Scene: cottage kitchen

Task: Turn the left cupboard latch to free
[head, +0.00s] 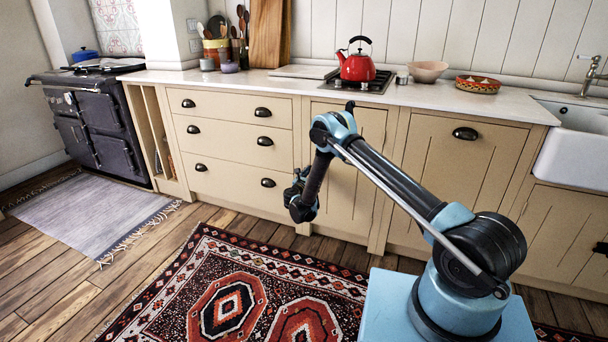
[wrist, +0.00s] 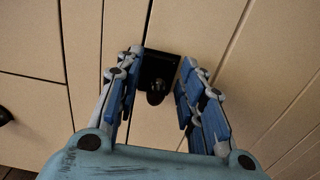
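The latch (wrist: 157,68) is a dark plate with a rounded black knob (wrist: 155,97) at its lower end, on cream panelled wood in the wrist view. My gripper (wrist: 160,74) is open, with one blue-padded finger on each side of the latch. Gaps show between the fingers and the latch, and nothing is held. In the head view, my gripper (head: 301,196) is in front of the cream cupboard door (head: 343,208) below the hob, near its left edge. The latch is hidden there behind my arm and gripper.
Drawers (head: 237,142) with black cup handles are left of the door, and another cupboard front (head: 460,180) is to the right. A red kettle (head: 357,62) stands on the hob above. A patterned rug (head: 240,290) covers the floor in front.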

